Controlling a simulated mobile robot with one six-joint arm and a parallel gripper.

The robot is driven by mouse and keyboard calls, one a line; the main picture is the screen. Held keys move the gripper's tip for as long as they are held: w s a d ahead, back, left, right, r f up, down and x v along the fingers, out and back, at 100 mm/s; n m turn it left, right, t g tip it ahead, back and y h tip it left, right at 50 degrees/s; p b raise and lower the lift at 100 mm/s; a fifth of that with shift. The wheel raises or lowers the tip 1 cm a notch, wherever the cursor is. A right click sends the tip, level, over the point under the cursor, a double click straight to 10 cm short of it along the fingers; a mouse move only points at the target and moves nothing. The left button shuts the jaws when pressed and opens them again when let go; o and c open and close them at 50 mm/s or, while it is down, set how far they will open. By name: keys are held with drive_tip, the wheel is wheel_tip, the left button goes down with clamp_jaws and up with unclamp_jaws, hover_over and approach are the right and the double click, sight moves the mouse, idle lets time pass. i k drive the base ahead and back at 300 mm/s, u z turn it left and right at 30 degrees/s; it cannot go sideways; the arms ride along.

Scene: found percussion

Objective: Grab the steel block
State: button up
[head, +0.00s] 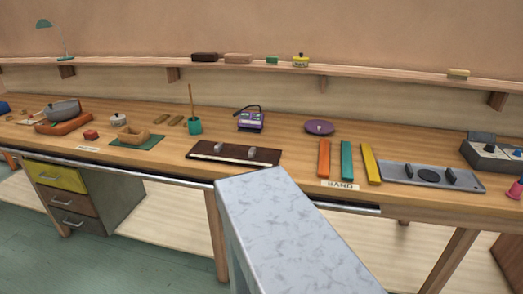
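I cannot pick out the steel block with certainty. Two small grey metal-looking pieces, one on the left (219,147) and one on the right (252,152), sit on a dark brown board (235,155) at the middle of the workbench (290,170). A flat grey metal-looking plate (400,174) with dark fittings lies farther right on the bench. My gripper does not show in the head view, so its place and state are hidden.
A large pale mottled form (290,230) fills the lower middle and hides part of the bench front. Orange (324,159), teal (347,160) and yellow (371,164) bars lie right of the board. A green cup (195,126) with a stick stands behind it.

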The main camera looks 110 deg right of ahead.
sight(251, 153)
drive_tip(key=z, duration=0.05)
drive_tip(key=k, duration=0.9)
drive_tip(key=z, duration=0.65)
drive_tip(key=k, duration=1.35)
drive_tip(key=u, duration=0.05)
drive_tip(key=i, duration=0.65)
